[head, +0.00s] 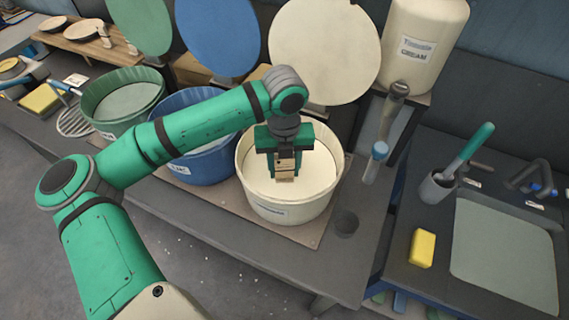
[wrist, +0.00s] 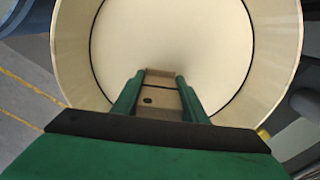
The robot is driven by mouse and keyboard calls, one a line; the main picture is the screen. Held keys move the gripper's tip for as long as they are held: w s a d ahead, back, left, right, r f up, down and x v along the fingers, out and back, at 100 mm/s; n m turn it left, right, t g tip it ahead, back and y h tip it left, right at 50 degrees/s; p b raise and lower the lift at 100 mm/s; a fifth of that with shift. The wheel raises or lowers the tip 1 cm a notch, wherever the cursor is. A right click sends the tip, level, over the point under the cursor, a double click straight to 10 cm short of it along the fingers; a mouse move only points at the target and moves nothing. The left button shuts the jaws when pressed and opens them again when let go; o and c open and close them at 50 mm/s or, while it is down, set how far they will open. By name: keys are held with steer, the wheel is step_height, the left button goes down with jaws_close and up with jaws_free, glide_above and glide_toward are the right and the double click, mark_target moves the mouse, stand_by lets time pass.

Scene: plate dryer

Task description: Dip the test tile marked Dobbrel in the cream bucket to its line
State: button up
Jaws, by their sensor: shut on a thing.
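My gripper (head: 285,160) is shut on a small tan test tile (head: 285,174) and holds it inside the cream bucket (head: 281,211), over the cream glaze (head: 313,178). In the wrist view the tile (wrist: 160,95) sits between the two green fingers. It has a dark line across it and a dark spot. No name can be read on it. The bucket's wall (wrist: 277,60) rings the tile, and the glaze (wrist: 170,35) fills the middle. I cannot tell whether the tile's lower edge touches the glaze.
A blue bucket (head: 209,170) and a green bucket (head: 120,101) stand to the left. Round lids in matching colours stand behind. A cream container (head: 424,45) is at the back right. A sink (head: 503,258), a yellow sponge (head: 422,248) and a brush pot (head: 437,188) are at the right.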

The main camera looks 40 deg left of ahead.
steer(key=shift+w+f, duration=0.15)
steer(key=shift+f, duration=1.45)
steer(key=shift+d, duration=0.1)
steer(key=shift+f, duration=0.4)
stand_by(0.6)
